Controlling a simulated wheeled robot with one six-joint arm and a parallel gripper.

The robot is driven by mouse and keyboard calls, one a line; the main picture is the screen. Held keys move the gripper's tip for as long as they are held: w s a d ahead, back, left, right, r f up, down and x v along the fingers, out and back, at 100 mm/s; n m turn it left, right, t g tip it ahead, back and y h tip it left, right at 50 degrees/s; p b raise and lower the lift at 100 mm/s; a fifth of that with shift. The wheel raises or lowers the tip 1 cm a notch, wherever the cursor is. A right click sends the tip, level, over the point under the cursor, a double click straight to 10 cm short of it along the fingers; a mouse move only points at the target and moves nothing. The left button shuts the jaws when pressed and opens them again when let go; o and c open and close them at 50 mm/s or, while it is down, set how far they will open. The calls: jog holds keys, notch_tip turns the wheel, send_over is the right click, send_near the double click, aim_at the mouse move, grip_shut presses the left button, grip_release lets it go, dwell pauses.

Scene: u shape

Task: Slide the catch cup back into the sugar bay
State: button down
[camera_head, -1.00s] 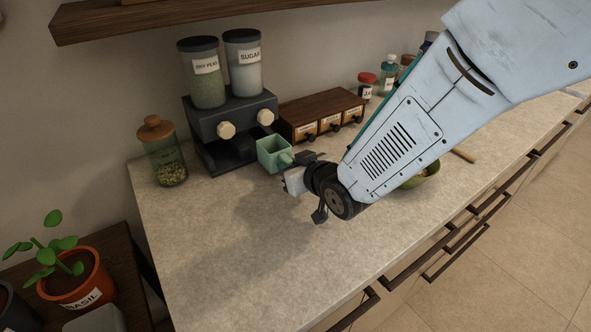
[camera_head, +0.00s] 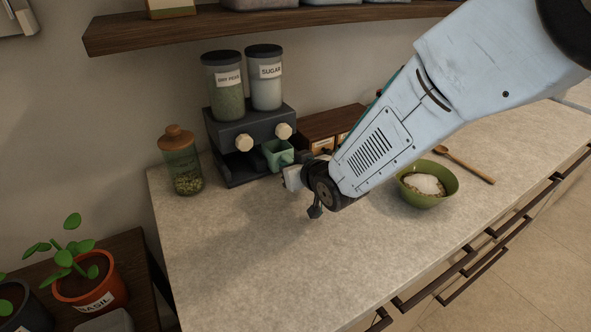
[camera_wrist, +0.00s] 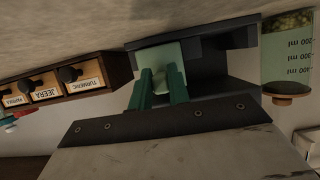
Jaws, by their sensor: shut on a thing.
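The catch cup (camera_head: 278,152) is a pale green square cup, upright at the mouth of the right-hand bay, below the right cream knob (camera_head: 283,131) of the dark dispenser (camera_head: 228,133). The clear canister labelled SUGAR (camera_head: 266,88) stands above that side. My gripper (camera_head: 295,163) is shut on the cup from the front right; the arm hides part of it. In the wrist view the teal fingers (camera_wrist: 162,80) close on the handle of the cup (camera_wrist: 168,52), whose far part lies within the dispenser's dark frame (camera_wrist: 208,50). How deep it sits is unclear.
A dry peas canister (camera_head: 225,88) stands left of the sugar. A lidded glass jar (camera_head: 182,165) is left of the dispenser. A wooden drawer box (camera_head: 325,122) is close on its right. A green bowl (camera_head: 425,190) sits farther right. The front counter is clear.

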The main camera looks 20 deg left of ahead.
jog(key=shift+w+a+f, duration=0.1)
jog(key=shift+w+a, duration=1)
jog(key=shift+a, duration=0.2)
jog(key=c, duration=1.3)
grip_release()
jog(key=shift+o, duration=0.2)
jog(key=v, duration=0.7)
jog(key=shift+s+d, duration=0.25)
jog(key=shift+d, duration=0.05)
